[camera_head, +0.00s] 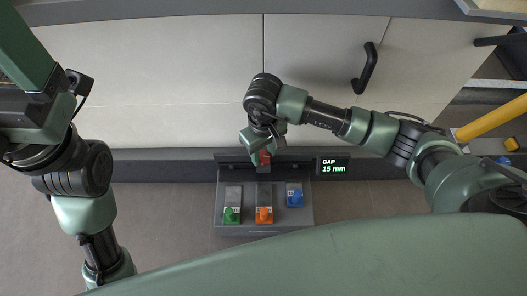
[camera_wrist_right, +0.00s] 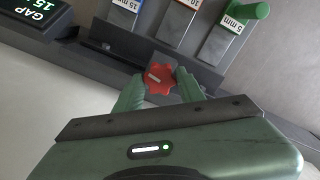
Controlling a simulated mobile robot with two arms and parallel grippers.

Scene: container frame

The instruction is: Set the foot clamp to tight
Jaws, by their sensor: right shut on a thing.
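A red lobed knob (camera_wrist_right: 158,79) sits on the grey clamp unit low on the cabinet front. It shows in the head view (camera_head: 265,158) just below my right gripper (camera_head: 262,148). In the right wrist view the green fingers of this gripper (camera_wrist_right: 159,88) stand on either side of the knob and are shut on it. A pale bar marks the knob's face. A display (camera_head: 333,167) to the right of the knob reads GAP 15 mm. My left arm is at the left, but its gripper is out of view.
A grey tray (camera_head: 221,200) holds green (camera_head: 232,214), orange (camera_head: 264,214) and blue (camera_head: 294,196) pieces. Labels in the wrist view read 5 mm by green, 10 by orange, 15 mm by blue.

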